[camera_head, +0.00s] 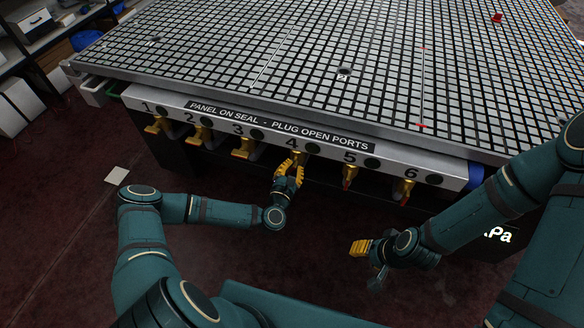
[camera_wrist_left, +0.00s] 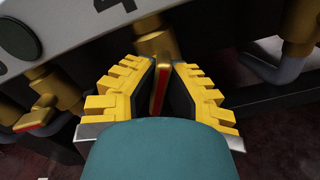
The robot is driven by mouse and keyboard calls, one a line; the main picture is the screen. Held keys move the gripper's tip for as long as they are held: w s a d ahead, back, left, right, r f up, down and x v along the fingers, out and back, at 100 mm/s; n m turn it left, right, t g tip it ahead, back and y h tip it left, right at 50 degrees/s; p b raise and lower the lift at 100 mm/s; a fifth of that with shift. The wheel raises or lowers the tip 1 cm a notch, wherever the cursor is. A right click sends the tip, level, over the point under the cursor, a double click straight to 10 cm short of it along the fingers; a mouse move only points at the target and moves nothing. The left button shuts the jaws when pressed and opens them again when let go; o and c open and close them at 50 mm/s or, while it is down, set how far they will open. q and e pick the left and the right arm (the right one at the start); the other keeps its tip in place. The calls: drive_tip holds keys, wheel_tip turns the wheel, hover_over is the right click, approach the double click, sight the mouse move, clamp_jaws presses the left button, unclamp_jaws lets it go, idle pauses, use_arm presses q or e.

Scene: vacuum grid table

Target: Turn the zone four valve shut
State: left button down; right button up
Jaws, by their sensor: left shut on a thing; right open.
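The zone four valve is a brass valve with a flat lever handle (camera_wrist_left: 160,88), below the number 4 (camera_head: 291,143) on the front rail. My left gripper (camera_head: 290,170) is at that valve. In the left wrist view my left gripper (camera_wrist_left: 160,95) has its two yellow toothed fingers on either side of the lever, shut on it. The lever's red edge strip shows between the fingers. In the head view the gripper hides most of the lever. My right gripper (camera_head: 366,250) is open and empty, low in front of the table, away from the valves.
Brass valves for zone three (camera_head: 243,149), zone five (camera_head: 349,176) and zone six (camera_head: 405,191) stand along the same rail (camera_head: 270,125), close to the left gripper. The gridded table top (camera_head: 300,50) lies above.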

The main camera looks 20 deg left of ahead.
use_arm(q)
drive_tip(key=m, duration=0.6)
drive_tip(key=shift+d+f, duration=0.1)
drive_tip(key=shift+d, duration=0.05)
drive_tip(key=m, duration=0.6)
drive_tip(key=shift+f, duration=0.1)
idle(0.5)
drive_tip(key=c, duration=1)
unclamp_jaws()
drive_tip(key=shift+f, duration=0.1)
drive_tip(key=s, duration=1.2)
drive_tip(key=shift+a, duration=0.2)
